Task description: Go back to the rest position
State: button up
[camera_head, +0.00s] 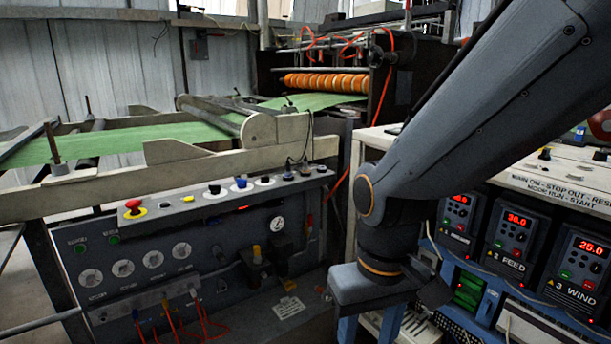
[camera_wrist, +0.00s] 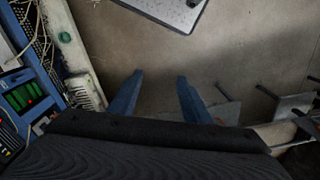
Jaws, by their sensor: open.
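My gripper (camera_wrist: 158,97) shows in the wrist view as two blue fingers set well apart, with nothing between them. It is open and empty, over bare grey floor. In the head view my arm comes down from the upper right, and the gripper (camera_head: 370,325) hangs at the bottom edge, where its fingertips are cut off. It is in front of the gap between the control panel (camera_head: 165,225) on the left and the drive cabinet on the right. No held object shows.
Green web (camera_head: 130,140) runs over the machine frame towards orange rollers (camera_head: 325,82). The panel carries a red mushroom button (camera_head: 132,207) and several dials. Red-lit drive units (camera_head: 515,235) stand close right of my arm. In the wrist view, a blue-framed rack (camera_wrist: 35,90) is at left.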

jog(key=s+d+r+m+p, duration=0.1)
jog(key=d+r+m+p, duration=0.2)
jog(key=d+r+p, duration=0.7)
jog(key=r+p, duration=0.2)
jog(key=p, duration=0.3)
jog(key=shift+p, duration=0.35)
